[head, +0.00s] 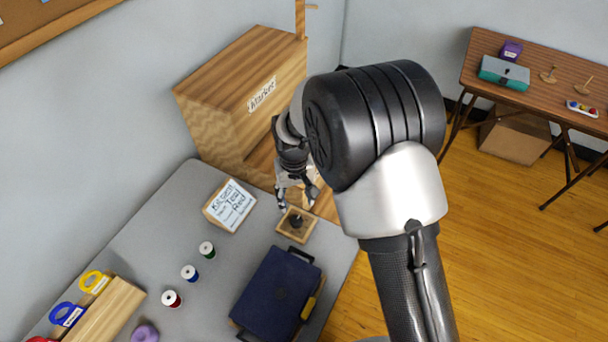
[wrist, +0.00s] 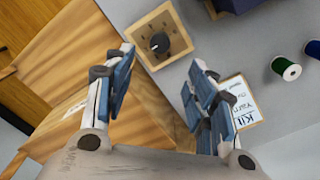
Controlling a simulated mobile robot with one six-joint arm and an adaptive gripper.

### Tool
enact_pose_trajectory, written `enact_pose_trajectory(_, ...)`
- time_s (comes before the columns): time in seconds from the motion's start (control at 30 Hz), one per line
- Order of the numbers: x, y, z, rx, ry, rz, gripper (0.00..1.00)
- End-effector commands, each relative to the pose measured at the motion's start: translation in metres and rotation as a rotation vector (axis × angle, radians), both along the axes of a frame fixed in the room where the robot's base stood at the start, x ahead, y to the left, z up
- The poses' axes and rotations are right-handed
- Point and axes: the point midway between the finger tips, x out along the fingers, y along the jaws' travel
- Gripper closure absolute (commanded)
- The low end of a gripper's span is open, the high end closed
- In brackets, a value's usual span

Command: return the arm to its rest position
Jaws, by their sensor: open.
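My gripper (head: 297,193) hangs over the back right part of the grey table (head: 170,232), close to the wooden "Market" cabinet (head: 222,130). My arm reaches across the middle of the head view. In the wrist view my gripper (wrist: 162,72) has its two blue-padded fingers wide apart with nothing between them. The tray also shows beyond the fingertips in the wrist view (wrist: 140,35). The fingers appear apart from it.
A kit card (head: 230,205), green (head: 207,249), blue (head: 189,272) and red spools (head: 171,298), and a navy case (head: 275,290) are on the grey table. A wooden rack (head: 112,310) stands front left. A brown table (head: 540,75) with a teal case (head: 504,73) is far right; open floor lies between.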

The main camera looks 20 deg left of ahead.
Motion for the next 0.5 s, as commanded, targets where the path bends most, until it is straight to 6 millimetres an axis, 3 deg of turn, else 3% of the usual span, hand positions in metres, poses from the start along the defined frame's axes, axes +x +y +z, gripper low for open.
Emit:
enact_pose_trajectory(0.27,0.003,-0.003,0.007,0.004,-0.005,-0.008,0.49)
enact_pose_trajectory(0.37,0.010,-0.019,0.032,0.017,-0.020,-0.039,0.49)
enact_pose_trajectory(0.5,0.022,-0.064,0.097,0.047,-0.061,-0.120,0.49)
